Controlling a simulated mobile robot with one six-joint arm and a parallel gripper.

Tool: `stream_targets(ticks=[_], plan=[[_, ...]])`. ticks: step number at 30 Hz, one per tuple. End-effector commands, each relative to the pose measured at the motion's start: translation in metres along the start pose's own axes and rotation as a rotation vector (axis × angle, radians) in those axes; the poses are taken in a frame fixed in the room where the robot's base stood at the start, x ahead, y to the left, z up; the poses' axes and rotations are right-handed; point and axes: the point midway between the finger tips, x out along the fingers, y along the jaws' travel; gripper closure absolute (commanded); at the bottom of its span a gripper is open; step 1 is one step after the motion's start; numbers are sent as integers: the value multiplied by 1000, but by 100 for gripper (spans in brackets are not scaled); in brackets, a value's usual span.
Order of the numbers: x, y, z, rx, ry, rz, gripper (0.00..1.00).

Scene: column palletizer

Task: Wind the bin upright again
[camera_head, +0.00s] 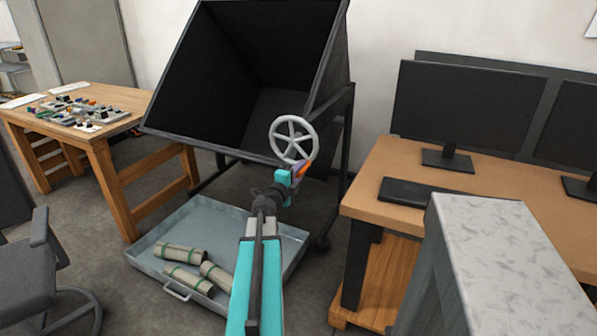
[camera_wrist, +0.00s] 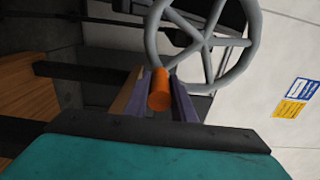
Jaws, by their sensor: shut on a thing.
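The dark bin (camera_head: 245,75) is tipped forward in its stand, with its open mouth facing me. A grey spoked handwheel (camera_head: 293,141) is at the bin's right front side; it also shows large in the wrist view (camera_wrist: 203,42). An orange handle (camera_head: 304,167) sticks out from the wheel's lower rim towards me. My gripper (camera_head: 297,175) is at the bottom of the wheel, shut on this handle. In the wrist view the handle (camera_wrist: 159,92) lies between the two purple fingers.
A metal tray (camera_head: 220,215) with several rolled bundles (camera_head: 187,253) lies on the floor under the bin. A wooden table (camera_head: 70,130) with small parts stands left, and a desk (camera_head: 470,195) with monitors (camera_head: 465,110) right. A grey chair (camera_head: 30,265) is at the left edge.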

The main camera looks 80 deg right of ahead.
Motion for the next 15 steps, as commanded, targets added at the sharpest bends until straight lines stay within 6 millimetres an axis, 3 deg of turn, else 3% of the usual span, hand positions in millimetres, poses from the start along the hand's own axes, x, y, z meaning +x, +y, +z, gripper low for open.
stream_targets(ticks=[1,5,15], plan=[[-2,-1,9,-4,-19,-1,100],[-2,0,10,-4,-22,1,100],[-2,-13,0,-4,-20,1,100]])
